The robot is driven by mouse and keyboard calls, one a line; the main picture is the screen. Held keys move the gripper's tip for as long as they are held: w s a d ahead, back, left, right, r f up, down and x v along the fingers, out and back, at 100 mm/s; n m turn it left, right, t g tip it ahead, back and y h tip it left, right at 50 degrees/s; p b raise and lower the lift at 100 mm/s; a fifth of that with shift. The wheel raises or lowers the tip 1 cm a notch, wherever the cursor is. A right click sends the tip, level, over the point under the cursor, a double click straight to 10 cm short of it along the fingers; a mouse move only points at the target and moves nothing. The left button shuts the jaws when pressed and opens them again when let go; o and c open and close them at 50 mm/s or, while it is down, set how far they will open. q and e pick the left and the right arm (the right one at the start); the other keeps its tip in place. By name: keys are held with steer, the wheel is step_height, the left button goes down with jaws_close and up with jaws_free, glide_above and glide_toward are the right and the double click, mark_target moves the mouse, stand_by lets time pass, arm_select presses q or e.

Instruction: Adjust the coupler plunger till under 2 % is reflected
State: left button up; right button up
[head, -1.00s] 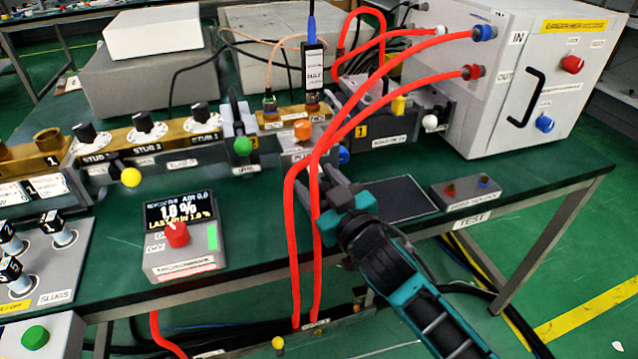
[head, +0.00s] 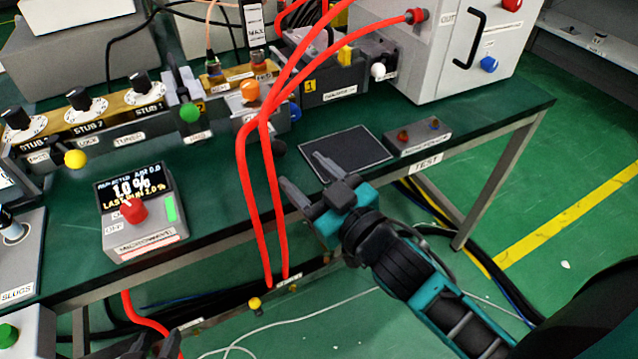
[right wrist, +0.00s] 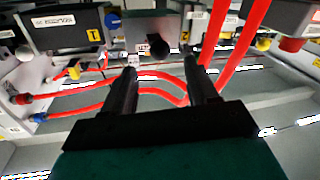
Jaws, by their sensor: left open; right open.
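The coupler (head: 245,127) is the grey block with an orange knob, partly behind red hoses. A black ball knob (head: 279,147), which looks like its plunger, sticks out at its front. It also shows in the right wrist view (right wrist: 158,48), ahead of and between the fingertips, apart from them. My right gripper (head: 305,172) is open and empty, in front of the knob; its fingers also show in the right wrist view (right wrist: 161,68). The meter (head: 140,212) seems to read 1.0 %, with a smaller last-run line. My left gripper (head: 150,346) is open, partly cut off at the bottom edge.
Two red hoses (head: 247,190) hang close left of my right gripper. A black mat (head: 343,156) and a grey button box (head: 417,137) lie on the table to the right. The big cabinet (head: 440,50) is behind.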

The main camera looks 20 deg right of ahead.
steer(key=shift+v, duration=1.35)
arm_select(q)
steer(key=shift+d, duration=0.1)
steer(key=shift+r, duration=0.1)
steer(key=shift+y, duration=0.5)
steer(key=a+r+p, duration=0.1)
steer(key=p, duration=0.2)
steer(key=s+a+r+p, duration=0.1)
steer(key=r+p, duration=0.1)
steer(key=p, duration=0.1)
steer(key=a+r+p, duration=0.1)
steer(key=p, duration=0.2)
steer(key=shift+s+r, duration=0.2)
steer(key=shift+r, duration=0.15)
arm_select(e)
steer(key=s+f+m+g+h, duration=0.1)
steer(key=s+f+g, duration=0.2)
steer(key=f, duration=0.3)
steer(key=s+d+f+m+g+h, duration=0.1)
steer(key=s+f+g, duration=0.2)
steer(key=f, duration=0.3)
steer(key=shift+s+d+g, duration=0.2)
steer(key=shift+s+g, duration=0.2)
steer(key=shift+s, duration=0.2)
steer(key=shift+f, duration=0.2)
